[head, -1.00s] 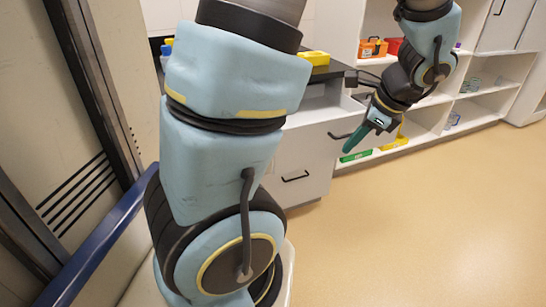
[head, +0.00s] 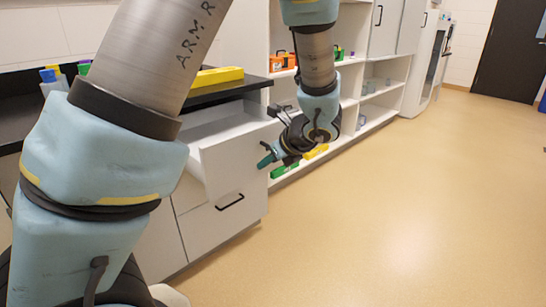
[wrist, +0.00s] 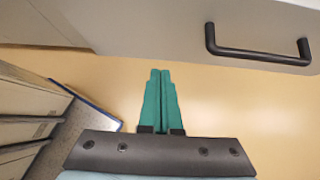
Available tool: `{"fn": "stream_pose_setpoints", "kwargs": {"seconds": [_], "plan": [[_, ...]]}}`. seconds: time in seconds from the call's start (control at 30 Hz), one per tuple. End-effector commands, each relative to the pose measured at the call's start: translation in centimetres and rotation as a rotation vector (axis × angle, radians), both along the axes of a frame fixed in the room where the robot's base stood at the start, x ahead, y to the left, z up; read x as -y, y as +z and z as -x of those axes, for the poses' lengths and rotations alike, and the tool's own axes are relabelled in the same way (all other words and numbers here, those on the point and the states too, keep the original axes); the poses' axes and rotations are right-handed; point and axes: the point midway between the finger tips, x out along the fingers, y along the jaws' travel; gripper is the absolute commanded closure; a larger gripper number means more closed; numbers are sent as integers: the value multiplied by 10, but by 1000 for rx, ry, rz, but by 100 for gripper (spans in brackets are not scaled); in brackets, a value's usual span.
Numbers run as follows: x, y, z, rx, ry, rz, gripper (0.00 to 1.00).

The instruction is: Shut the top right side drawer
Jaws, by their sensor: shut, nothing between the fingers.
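The top drawer (head: 238,160) of the white cabinet stands pulled out in the head view, with part of its open inside showing behind its front. My gripper (head: 266,160) is beside the right part of that front, with its green fingers shut and empty. In the wrist view the closed fingers (wrist: 160,98) point toward a grey drawer front (wrist: 130,22) with a black bar handle (wrist: 258,47) to the right of the fingertips. The fingers are not around the handle. Whether they touch the front cannot be told.
A lower drawer (head: 225,222) below looks shut. A black counter (head: 225,92) with a yellow box (head: 216,77) lies above. Open shelves (head: 378,123) with bins stand behind my gripper. The tan floor (head: 400,220) to the right is clear.

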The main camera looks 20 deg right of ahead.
Motion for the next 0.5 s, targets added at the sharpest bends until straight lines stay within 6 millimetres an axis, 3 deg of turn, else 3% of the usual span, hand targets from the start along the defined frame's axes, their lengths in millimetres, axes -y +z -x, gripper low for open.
{"fn": "stream_pose_setpoints", "kwargs": {"seconds": [0.07,0.3,0.5], "plan": [[-6,-13,-11,0,3,-3,100],[-19,-11,-39,1,4,1,100],[-22,-12,-47,1,1,1,100]]}}
